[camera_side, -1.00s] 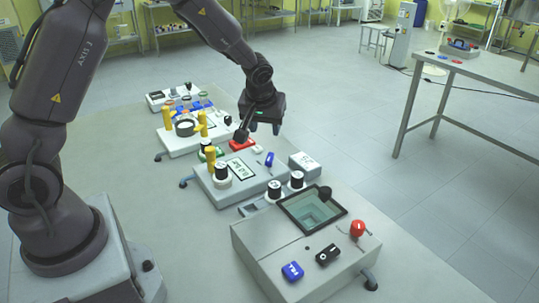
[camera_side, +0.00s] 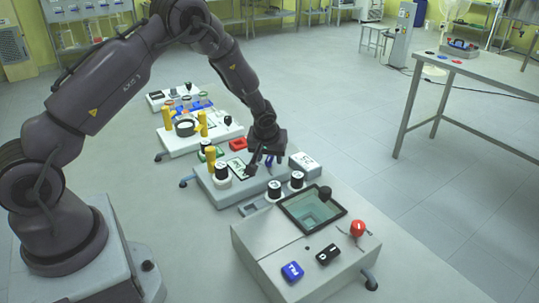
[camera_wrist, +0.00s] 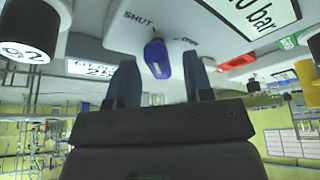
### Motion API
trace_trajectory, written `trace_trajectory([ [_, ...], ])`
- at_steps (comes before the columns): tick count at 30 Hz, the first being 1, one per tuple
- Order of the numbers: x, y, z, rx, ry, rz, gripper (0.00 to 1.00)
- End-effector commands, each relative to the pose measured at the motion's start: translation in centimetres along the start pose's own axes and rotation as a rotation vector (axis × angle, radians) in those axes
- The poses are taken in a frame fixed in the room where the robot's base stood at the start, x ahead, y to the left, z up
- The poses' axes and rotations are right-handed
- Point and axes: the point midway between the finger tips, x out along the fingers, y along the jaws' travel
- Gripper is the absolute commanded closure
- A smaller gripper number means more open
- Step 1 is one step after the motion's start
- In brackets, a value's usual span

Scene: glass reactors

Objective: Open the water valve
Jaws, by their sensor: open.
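The blue valve handle (camera_wrist: 157,58) sits on a white panel with SHUT and OPEN lettering on either side of it in the wrist view. I cannot tell for sure which word it points to. My gripper (camera_wrist: 161,80) is open, with one dark finger on each side of the handle and a visible gap on both sides. In the side view my gripper (camera_side: 263,165) is low over the right part of the middle grey unit (camera_side: 232,192). The blue handle (camera_side: 269,160) is partly hidden there by the fingers.
A white display reading in bar (camera_wrist: 262,14) and a red block (camera_wrist: 236,62) are close by. Black-capped knobs (camera_side: 275,190) stand just in front, a yellow post (camera_side: 210,160) to the left. A grey box with a glass window (camera_side: 312,209) is nearer the camera.

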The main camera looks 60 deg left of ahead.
Motion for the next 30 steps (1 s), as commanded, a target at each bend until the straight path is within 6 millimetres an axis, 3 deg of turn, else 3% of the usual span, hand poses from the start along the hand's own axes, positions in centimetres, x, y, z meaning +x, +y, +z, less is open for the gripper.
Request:
trace_trajectory([
  [6,0.04,0.00,0.01,0.000,0.000,0.000,0.53],
  [8,0.03,0.00,0.01,0.000,0.000,0.000,0.65],
  [12,0.02,0.00,0.01,0.000,0.000,0.000,0.97],
  [13,0.02,0.00,0.02,0.000,0.000,0.000,1.00],
  [23,-0.01,-0.01,0.04,0.032,-0.001,0.014,1.00],
  [30,0.00,-0.16,0.04,0.153,-0.003,0.065,1.00],
])
